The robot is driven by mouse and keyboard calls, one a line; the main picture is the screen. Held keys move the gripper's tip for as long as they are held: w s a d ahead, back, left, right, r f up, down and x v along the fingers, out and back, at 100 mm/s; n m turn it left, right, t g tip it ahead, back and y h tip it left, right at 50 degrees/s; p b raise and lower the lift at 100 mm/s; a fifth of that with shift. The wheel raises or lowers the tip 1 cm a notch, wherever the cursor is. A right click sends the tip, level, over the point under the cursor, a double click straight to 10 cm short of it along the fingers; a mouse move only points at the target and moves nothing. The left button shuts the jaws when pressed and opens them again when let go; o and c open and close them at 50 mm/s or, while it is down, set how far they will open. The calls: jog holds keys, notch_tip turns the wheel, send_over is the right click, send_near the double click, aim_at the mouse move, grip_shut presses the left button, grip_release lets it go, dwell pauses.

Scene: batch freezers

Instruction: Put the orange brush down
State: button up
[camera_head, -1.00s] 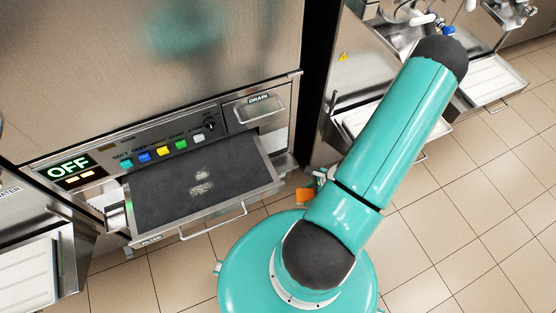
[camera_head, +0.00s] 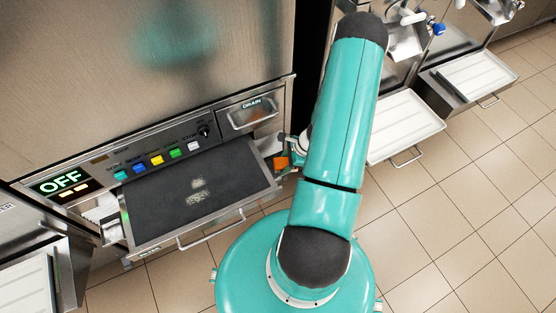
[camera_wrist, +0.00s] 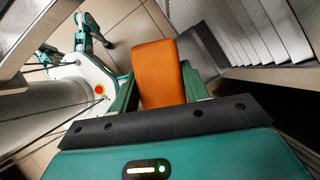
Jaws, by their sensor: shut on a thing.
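The orange brush (camera_wrist: 158,72) is between the jaws of my gripper (camera_wrist: 160,90) in the wrist view, and the gripper is shut on it. Only its orange block shows; any bristles are hidden. In the head view a small part of the orange brush (camera_head: 281,162) shows beside my arm, just right of the dark tray. The gripper itself is mostly hidden behind the arm there. The brush looks held clear of the tray, but its height is hard to tell.
A dark mat-topped tray (camera_head: 150,247) with pale crumbs juts from the freezer front, below coloured buttons and an OFF display (camera_head: 62,181). A drain drawer (camera_head: 252,113) sits at its upper right. White trays (camera_head: 405,125) stand to the right. Tiled floor lies open at right.

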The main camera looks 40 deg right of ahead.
jog(key=w+d, duration=0.2)
jog(key=w, duration=0.4)
jog(key=f, duration=0.4)
jog(key=s+f, duration=0.1)
jog(key=f, duration=0.1)
jog(key=shift+a+f, duration=0.3)
jog(key=shift+w+d+f, duration=0.1)
jog(key=shift+w+f, duration=0.15)
jog(key=shift+w, duration=0.05)
jog(key=shift+f, duration=0.4)
jog(key=shift+f, duration=0.15)
jog(key=o, duration=1.1)
